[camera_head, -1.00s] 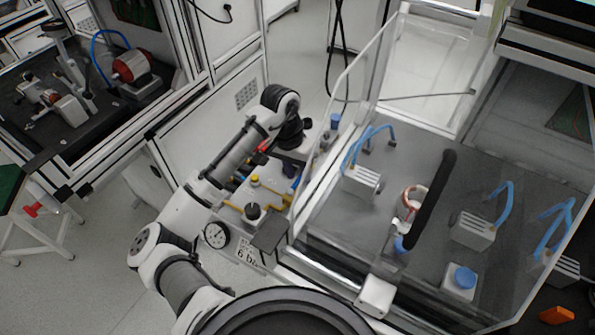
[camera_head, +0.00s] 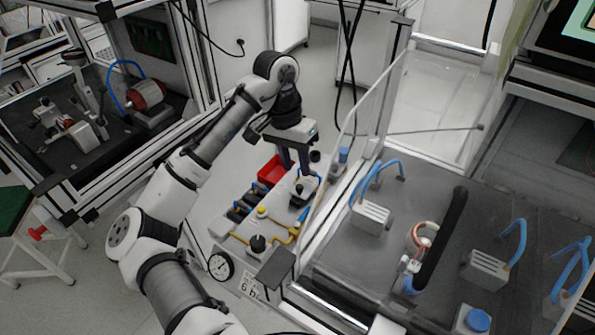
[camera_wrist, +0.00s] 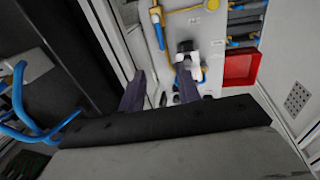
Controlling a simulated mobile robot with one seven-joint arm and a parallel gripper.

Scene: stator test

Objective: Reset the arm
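My gripper (camera_head: 294,163) hangs at the end of my arm above the valve panel (camera_head: 230,228) beside the glass-sided test bench. In the wrist view my gripper (camera_wrist: 160,84) has its two dark fingers apart, with nothing visible held between them. A black-and-white fitting (camera_wrist: 187,52) on the panel shows beyond the right finger, apart from it as far as I can tell. My arm is bent, with its elbow at the lower left of the head view and its wrist pointing down.
The clear bench wall (camera_head: 352,130) stands close right of my gripper. A red bin (camera_head: 271,171) and yellow pipes (camera_head: 283,239) lie below. A pressure gauge (camera_head: 221,265) is on the panel's front. The bench holds grey blocks with blue hoses and a copper-coloured ring (camera_head: 424,236).

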